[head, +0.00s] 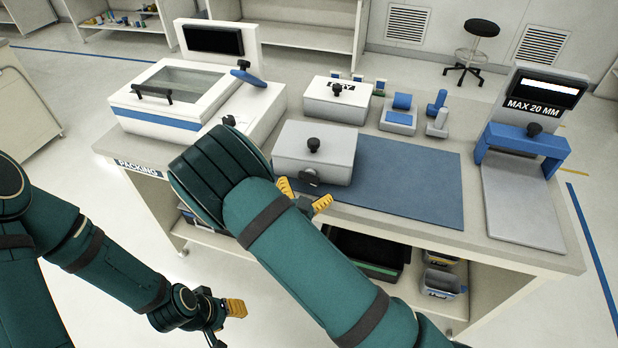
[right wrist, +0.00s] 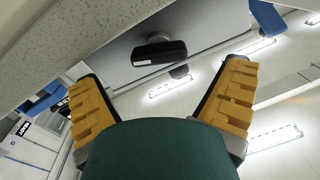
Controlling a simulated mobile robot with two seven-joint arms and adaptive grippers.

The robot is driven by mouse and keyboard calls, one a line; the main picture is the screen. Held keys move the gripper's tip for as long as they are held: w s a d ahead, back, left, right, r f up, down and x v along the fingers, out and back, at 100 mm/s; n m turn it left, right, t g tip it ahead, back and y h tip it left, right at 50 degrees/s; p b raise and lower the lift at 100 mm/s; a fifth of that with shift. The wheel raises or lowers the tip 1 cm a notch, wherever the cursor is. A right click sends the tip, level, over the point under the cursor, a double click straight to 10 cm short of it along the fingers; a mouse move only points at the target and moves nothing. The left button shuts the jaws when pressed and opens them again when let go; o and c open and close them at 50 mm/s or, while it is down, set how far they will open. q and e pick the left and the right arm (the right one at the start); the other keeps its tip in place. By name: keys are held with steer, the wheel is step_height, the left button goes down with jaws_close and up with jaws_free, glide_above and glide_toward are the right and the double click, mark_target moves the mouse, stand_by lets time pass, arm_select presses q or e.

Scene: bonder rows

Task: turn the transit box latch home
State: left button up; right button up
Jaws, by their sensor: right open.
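The transit box (head: 318,145) is a grey box with a black knob on its lid, on the blue mat (head: 410,180). Its black latch (head: 311,178) sits low on the front face. In the right wrist view the latch (right wrist: 158,50) is a dark bar lying roughly crosswise, beyond and between my fingertips. My right gripper (head: 304,196) is open and empty just in front of the latch, apart from it; its yellow fingers (right wrist: 165,85) are spread wide. My left gripper (head: 235,307) hangs low, left of the bench; its finger gap cannot be made out.
The packing bench (head: 480,245) also carries a white sealing machine (head: 165,115) at left, a white box (head: 337,100) behind, blue-and-grey fixtures (head: 398,118), and a size gauge (head: 525,150) at right. The mat's right part is clear. Bins (head: 440,283) stand on the lower shelf.

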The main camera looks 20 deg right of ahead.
mark_target(308, 181)
steer(key=shift+x, duration=1.95)
steer(key=c, duration=1.2)
